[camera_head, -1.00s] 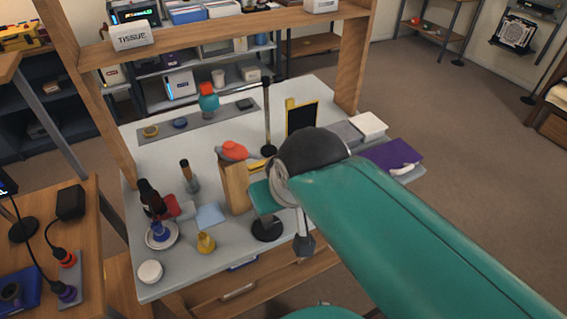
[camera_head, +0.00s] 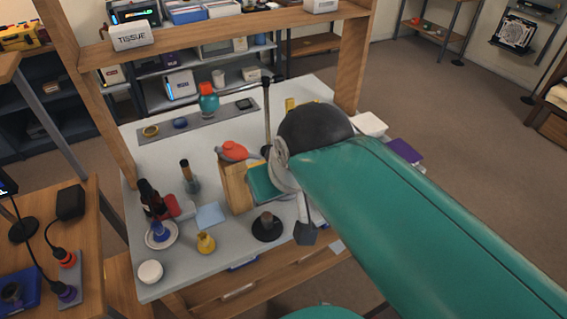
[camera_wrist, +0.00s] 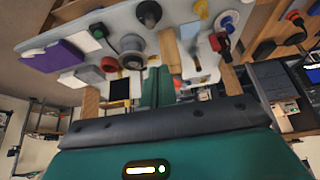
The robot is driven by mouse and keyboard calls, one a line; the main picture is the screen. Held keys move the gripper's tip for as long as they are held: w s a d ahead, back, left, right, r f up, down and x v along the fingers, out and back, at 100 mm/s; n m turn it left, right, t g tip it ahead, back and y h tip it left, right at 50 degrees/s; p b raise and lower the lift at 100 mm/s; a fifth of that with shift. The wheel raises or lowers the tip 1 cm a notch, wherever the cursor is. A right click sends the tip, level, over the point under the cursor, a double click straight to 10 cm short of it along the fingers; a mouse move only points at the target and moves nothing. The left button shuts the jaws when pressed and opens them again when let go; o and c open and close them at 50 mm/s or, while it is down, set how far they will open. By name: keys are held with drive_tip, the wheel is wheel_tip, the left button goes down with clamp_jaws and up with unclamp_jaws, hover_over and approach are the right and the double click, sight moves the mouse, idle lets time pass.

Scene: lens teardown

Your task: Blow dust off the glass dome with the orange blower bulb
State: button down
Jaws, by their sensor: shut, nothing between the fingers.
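The wooden block also shows in the wrist view (camera_wrist: 169,48). My gripper (camera_wrist: 157,72) appears as two slim teal fingers, shut and empty, pointing toward the bench items. In the head view my teal arm hides most of it, just right of the block. The bulb stands apart from my gripper. I cannot pick out the glass dome with certainty.
A thin upright pole (camera_head: 267,120) stands behind the block. A purple box (camera_head: 404,150) lies at the right.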

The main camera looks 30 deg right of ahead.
idle(0.3)
wheel_tip(320, 180, up, 5)
idle(0.6)
drive_tip(key=shift+f, duration=0.1)
wheel_tip(320, 180, down, 8)
drive_tip(key=shift+a, duration=0.2)
